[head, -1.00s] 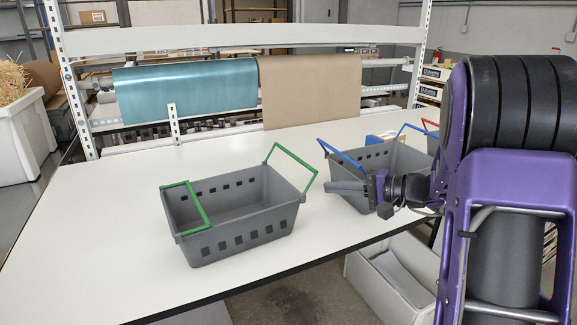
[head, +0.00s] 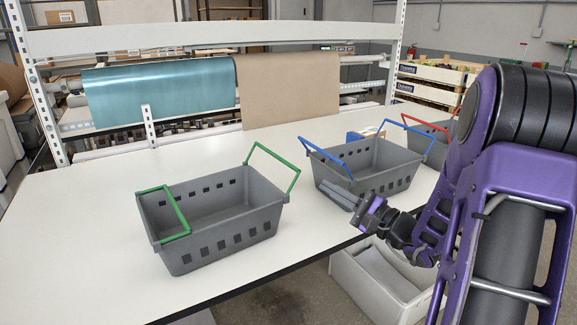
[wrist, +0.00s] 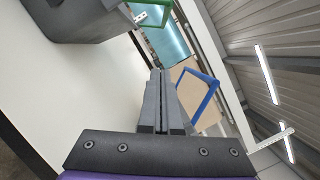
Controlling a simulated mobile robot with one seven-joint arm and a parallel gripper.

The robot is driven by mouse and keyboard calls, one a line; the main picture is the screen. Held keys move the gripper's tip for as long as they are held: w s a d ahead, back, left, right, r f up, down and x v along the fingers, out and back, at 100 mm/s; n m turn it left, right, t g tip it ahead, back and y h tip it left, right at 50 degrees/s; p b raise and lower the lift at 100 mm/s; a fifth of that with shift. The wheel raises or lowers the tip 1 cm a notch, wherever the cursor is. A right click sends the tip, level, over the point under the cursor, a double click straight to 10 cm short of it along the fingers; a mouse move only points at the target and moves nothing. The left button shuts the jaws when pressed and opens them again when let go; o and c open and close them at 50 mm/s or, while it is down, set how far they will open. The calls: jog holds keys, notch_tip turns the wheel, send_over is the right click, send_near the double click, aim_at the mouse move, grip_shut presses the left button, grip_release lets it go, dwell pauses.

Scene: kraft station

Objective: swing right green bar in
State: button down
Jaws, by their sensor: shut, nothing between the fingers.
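A grey basket (head: 219,242) with two green bars stands on the white table in the head view. Its right green bar (head: 275,157) stands up and leans outward over the right end. Its left green bar (head: 183,213) lies inward across the left part of the opening. My gripper (head: 333,193) is shut and empty, to the right of this basket and in front of the blue-handled basket. In the wrist view my gripper (wrist: 157,78) points forward with its fingers together. The grey basket (wrist: 75,18) and a green bar (wrist: 158,20) show at the top there.
A grey basket with blue bars (head: 385,178) stands close behind my gripper, its left blue bar (head: 325,158) raised. A basket with a red bar (head: 430,128) is farther right. The white table (head: 85,240) is clear at left. A white bin (head: 365,285) stands below the front edge.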

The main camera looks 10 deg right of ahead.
aim_at(275, 156)
jog(key=w+a+r, duration=0.3)
jog(key=w+a, duration=0.4)
jog(key=a, duration=0.1)
jog(key=shift+a+r+p, duration=0.35)
jog(key=shift+p, duration=0.1)
dwell(0.3)
jog(key=shift+a+r+n+b, duration=0.1)
jog(key=shift+r+n+b, duration=0.05)
jog(key=shift+n+b, duration=0.15)
